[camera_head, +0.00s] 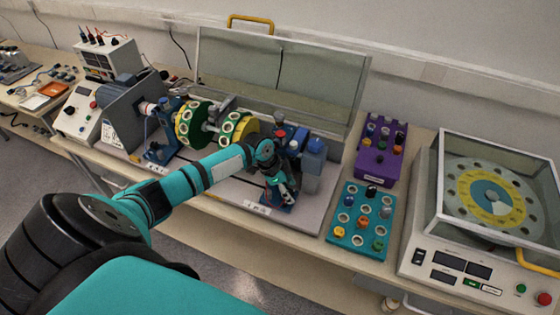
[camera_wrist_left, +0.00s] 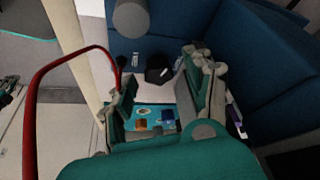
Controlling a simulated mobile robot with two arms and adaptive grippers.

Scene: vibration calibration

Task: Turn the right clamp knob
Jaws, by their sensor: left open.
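My left gripper (camera_head: 283,190) is at the right-hand blue support (camera_head: 314,150) of the shaft rig, low on its front side. It is open in the left wrist view (camera_wrist_left: 163,78), with its two fingers apart. A dark, knob-like thing (camera_wrist_left: 158,69) shows between or beyond the fingertips; I cannot tell whether it is the right clamp knob or whether a finger touches it. The blue support fills much of the wrist view's right side (camera_wrist_left: 257,65). In the head view the gripper and wrist cover the knob area. My right gripper is not in view.
The rig's green and yellow discs (camera_head: 188,124) stand left of the gripper, before a raised clear cover (camera_head: 270,75). A turquoise tray (camera_head: 333,240) and a purple block (camera_head: 376,171) lie to the right. A glass-covered turntable device (camera_head: 410,262) stands farther right.

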